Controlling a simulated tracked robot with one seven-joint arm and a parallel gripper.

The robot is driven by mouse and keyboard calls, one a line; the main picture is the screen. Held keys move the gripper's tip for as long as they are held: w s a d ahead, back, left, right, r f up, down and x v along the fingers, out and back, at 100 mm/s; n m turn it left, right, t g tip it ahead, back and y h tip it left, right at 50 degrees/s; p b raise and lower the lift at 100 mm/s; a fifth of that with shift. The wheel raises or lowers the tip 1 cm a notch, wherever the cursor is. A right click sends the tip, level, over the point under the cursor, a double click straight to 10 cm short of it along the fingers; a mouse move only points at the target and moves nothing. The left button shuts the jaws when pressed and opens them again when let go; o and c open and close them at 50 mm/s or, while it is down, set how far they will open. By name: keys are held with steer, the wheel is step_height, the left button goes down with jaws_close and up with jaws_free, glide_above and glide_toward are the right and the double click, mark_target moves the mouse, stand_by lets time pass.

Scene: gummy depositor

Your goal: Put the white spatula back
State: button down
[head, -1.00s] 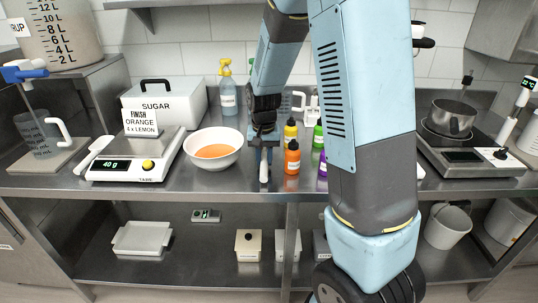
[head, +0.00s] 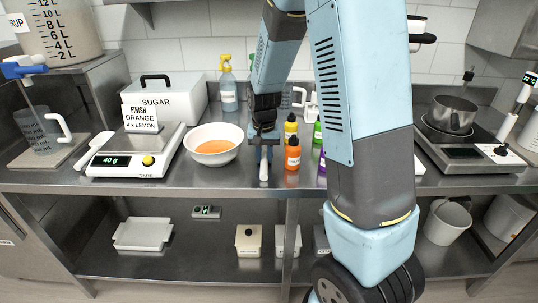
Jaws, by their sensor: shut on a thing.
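My gripper (head: 264,150) is over the front middle of the steel counter, right of the white bowl. It is shut on a narrow pale thing that points down and toward me, which looks like the white spatula (head: 264,172). Only its short lower end shows below the jaws; the rest is hidden by the gripper. I cannot tell whether its tip touches the counter. Another long white utensil or rest (head: 95,150) lies on the counter left of the scale.
The white bowl (head: 196,153) of orange liquid stands close left of my gripper. An orange bottle (head: 292,154) and other small colour bottles stand close right. Farther left are the scale (head: 110,172) reading 40 g and the sugar box (head: 178,103). A pot (head: 452,115) stands far right.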

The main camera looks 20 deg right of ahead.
steer(key=c, duration=0.8)
jaws_free()
steer(key=shift+c, duration=0.2)
step_height(320, 180, up, 14)
steer(key=shift+s+f, duration=0.2)
steer(key=shift+s, duration=0.05)
steer(key=shift+a, duration=0.15)
steer(key=s+d+r+n+t, duration=0.1)
steer(key=s+r, duration=0.4)
steer(key=s, duration=0.6)
steer(key=s+d+r+n+t, duration=0.2)
steer(key=s+r+t, duration=0.2)
steer(key=s, duration=0.8)
steer(key=shift+s+r+n, duration=0.2)
steer(key=shift+r+n, duration=0.1)
steer(key=shift+r, duration=0.55)
